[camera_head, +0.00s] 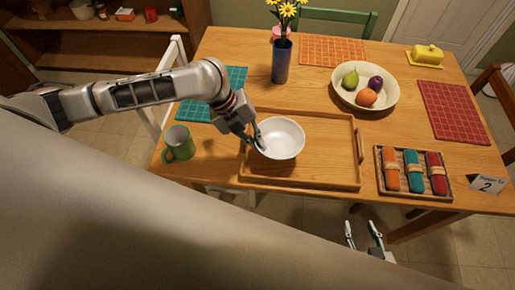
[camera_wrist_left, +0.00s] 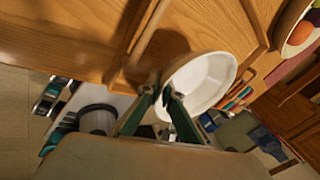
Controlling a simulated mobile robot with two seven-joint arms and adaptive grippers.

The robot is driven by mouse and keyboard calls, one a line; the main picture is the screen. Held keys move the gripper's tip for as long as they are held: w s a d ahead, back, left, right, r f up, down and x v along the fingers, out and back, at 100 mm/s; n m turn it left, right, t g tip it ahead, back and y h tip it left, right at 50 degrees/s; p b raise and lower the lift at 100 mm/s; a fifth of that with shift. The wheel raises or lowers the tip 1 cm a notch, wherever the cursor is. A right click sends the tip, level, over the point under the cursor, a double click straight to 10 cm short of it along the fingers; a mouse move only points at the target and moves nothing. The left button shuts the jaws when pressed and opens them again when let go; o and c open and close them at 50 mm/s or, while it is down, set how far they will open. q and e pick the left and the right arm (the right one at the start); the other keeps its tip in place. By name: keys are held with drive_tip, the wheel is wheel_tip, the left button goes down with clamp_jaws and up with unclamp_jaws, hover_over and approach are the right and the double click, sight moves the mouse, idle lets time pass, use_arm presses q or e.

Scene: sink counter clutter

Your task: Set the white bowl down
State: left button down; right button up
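The white bowl (camera_head: 281,138) is over the left part of the wooden tray (camera_head: 325,177) on the table. It looks nearly level and empty. My left gripper (camera_head: 258,140) is at the bowl's left rim. In the left wrist view, the fingers of my left gripper (camera_wrist_left: 160,92) close on the rim of the white bowl (camera_wrist_left: 203,82). A shadow lies beside the bowl there; I cannot tell whether its base touches the tray. My right gripper (camera_head: 363,236) is open and empty, low in front of the table's near edge.
A green mug (camera_head: 179,144) stands left of the tray. A napkin tray (camera_head: 413,190) with rolled napkins and a number card (camera_head: 486,184) are to the right. A fruit bowl (camera_head: 342,96) and flower vase (camera_head: 282,62) stand behind. The tray's right half is clear.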

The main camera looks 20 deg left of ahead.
use_arm(q)
drive_tip(key=shift+f, duration=1.75)
drive_tip(key=shift+f, duration=0.1)
drive_tip(key=c, duration=2.5)
unclamp_jaws()
drive_tip(key=shift+f, duration=0.1)
drive_tip(key=shift+c, duration=0.2)
drive_tip(key=v, duration=1.2)
drive_tip(key=shift+s, duration=0.15)
